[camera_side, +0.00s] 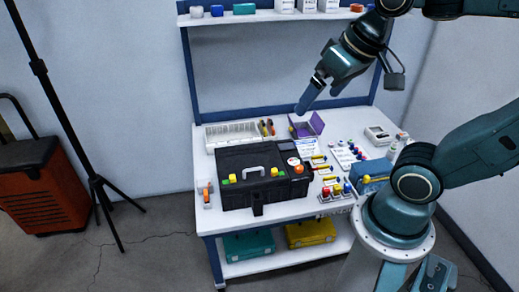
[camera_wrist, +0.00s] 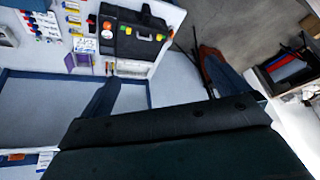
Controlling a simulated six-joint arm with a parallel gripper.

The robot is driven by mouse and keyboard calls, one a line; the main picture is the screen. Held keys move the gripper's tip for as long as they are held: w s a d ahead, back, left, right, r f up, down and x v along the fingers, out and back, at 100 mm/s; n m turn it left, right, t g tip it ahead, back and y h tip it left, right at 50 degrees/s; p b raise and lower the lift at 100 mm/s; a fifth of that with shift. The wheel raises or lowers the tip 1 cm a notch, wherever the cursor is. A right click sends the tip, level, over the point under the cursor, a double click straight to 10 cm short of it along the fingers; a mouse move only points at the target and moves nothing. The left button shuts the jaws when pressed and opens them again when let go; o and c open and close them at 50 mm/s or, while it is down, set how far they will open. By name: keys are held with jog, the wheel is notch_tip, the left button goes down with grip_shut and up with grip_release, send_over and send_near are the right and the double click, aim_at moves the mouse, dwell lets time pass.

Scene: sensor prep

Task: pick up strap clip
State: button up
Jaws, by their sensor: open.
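I cannot tell for certain which small item is the strap clip. A small orange and grey piece (camera_side: 205,194) lies left of the black case (camera_side: 262,196) on the white bench and may be it. The case has a grey handle and green, yellow and orange knobs on top. It also shows in the wrist view (camera_wrist: 128,46). My gripper (camera_side: 306,98) is high above the back of the bench, well apart from everything. In the wrist view its two blue fingers are spread wide with nothing between them (camera_wrist: 160,70).
A purple open box (camera_side: 305,126) and a white rack (camera_side: 232,134) stand at the back of the bench. Several small coloured parts lie right of the case. A shelf (camera_side: 272,16) is above. A black tripod (camera_side: 96,184) and an orange cabinet (camera_side: 44,190) stand left.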

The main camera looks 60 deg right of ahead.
jog(key=s, duration=0.1)
jog(key=a+n, duration=0.1)
jog(key=s+n, duration=0.1)
jog(key=shift+s+a+f, duration=0.25)
jog(key=shift+s, duration=0.05)
jog(key=c, duration=1)
jog(key=shift+o, duration=0.2)
jog(key=shift+w, duration=0.1)
